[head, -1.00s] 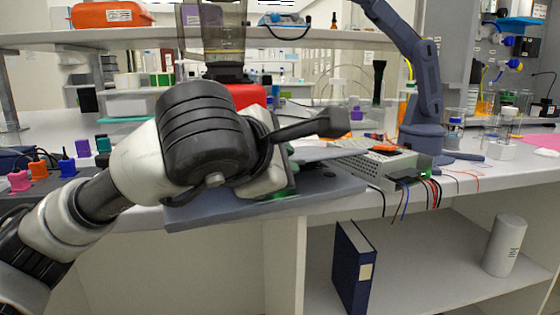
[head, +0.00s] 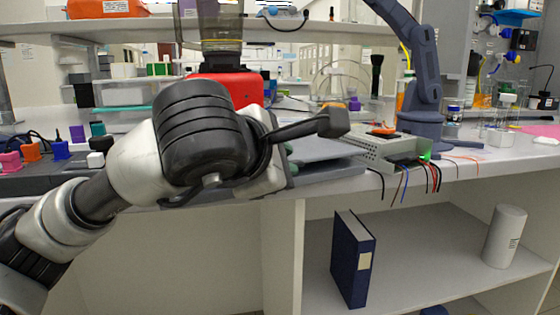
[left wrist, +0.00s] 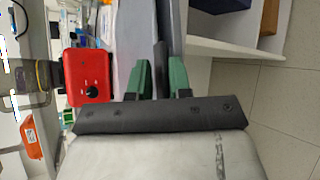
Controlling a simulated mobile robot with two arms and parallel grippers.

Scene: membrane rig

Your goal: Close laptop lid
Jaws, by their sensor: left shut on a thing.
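A flat blue-grey slab (head: 328,150), which looks like part of the laptop, lies on the bench and is mostly hidden behind my left wrist in the head view. I cannot tell the lid's angle. My left gripper (head: 290,160) is at the bench's front edge, against this slab; its fingertips are mostly hidden there. In the left wrist view, the green fingers of my left gripper (left wrist: 163,78) are shut on a thin dark edge (left wrist: 160,55), apparently the laptop's lid. A grey surface (left wrist: 133,25) extends beyond the fingers. My right gripper is not in view.
A red-based machine (head: 230,88) stands behind my left wrist, and also shows in the left wrist view (left wrist: 88,75). A metal box with loose wires (head: 390,152) and a blue-grey jointed arm (head: 425,95) stand right of the slab. Coloured blocks (head: 60,150) stand left.

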